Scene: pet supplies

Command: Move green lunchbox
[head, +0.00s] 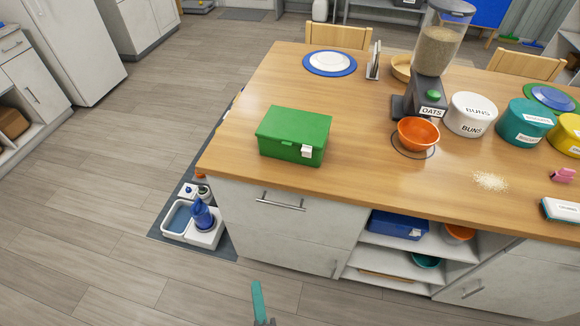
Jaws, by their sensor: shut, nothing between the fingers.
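The green lunchbox (294,134) sits closed on the wooden island top, near its left front corner. It has a white latch on its front right side. My gripper (258,290) shows at the bottom edge of the head view, low in front of the island and well apart from the lunchbox. Only a teal finger part and a bit of dark grey show; the fingers look shut with nothing held. The rest of the gripper is cut off by the frame.
An orange bowl (418,134) stands under the oats dispenser (432,60), right of the lunchbox. Canisters (471,114) and spilled oats (490,181) lie further right. A blue plate (330,62) is behind. The counter between lunchbox and bowl is clear. A tray with a blue bottle (202,214) is on the floor.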

